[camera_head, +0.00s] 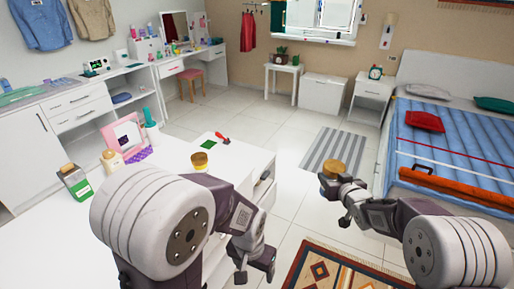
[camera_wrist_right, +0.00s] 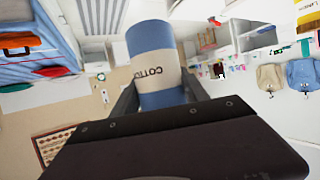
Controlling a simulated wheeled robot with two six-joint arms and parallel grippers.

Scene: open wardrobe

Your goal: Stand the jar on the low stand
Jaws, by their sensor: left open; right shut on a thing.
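The jar (camera_wrist_right: 152,58) has blue bands and a cream label with letters like "COTTO". My right gripper (camera_wrist_right: 163,92) is shut on it, one finger on each side. In the head view, the jar's gold lid (camera_head: 334,167) shows above my right gripper (camera_head: 343,188), held in the air right of the white counter. My left gripper (camera_head: 256,266) is open and empty, low in front of the counter's right side. I cannot clearly make out the low stand. A second gold-lidded jar (camera_head: 199,161) stands on the counter, its lower part hidden by my left arm.
The white counter (camera_head: 60,235) holds a pink frame (camera_head: 124,132), a green-labelled bottle (camera_head: 75,182), a cream bottle (camera_head: 112,160), a flat green square (camera_head: 212,145) and a red-handled item (camera_head: 222,138). The bed (camera_head: 450,150) is at right.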

